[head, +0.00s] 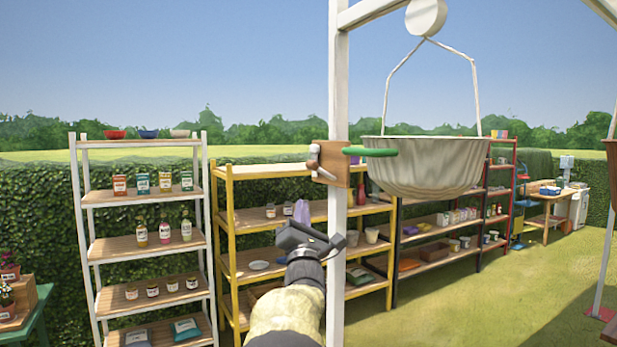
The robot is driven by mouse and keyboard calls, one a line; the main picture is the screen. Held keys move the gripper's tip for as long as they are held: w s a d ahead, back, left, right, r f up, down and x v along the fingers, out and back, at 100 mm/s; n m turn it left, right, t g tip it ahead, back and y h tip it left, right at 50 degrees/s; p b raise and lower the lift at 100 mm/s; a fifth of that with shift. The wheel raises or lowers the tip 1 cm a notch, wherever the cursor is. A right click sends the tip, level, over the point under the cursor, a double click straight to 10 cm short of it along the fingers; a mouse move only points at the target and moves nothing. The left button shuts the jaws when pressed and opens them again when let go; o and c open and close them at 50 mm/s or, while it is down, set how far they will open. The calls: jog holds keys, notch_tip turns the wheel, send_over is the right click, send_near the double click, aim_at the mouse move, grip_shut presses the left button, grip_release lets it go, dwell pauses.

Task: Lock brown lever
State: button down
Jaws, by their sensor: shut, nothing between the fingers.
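A green handle (370,151) sticks out to the right from the same block, in front of the basin's rim. My gripper (336,241) is below the block, close to the post in the picture, and apart from the lever. It is shut and empty. My wrist hides part of the yellow shelf behind.
A large pale basin (425,168) hangs by cords from a pulley (425,17) right of the post (338,80). White shelves (150,247) and yellow shelves (270,175) with goods stand behind. Open grass (480,300) lies at the lower right.

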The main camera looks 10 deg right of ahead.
aim_at(322, 171)
jog(key=w+d+r+p, duration=0.2)
jog(key=w+r+p, duration=0.1)
jog(key=r, duration=0.3)
jog(key=shift+w+d+p, duration=0.2)
jog(key=shift+w+p, duration=0.2)
jog(key=shift+w, duration=0.15)
jog(key=shift+r, duration=0.15)
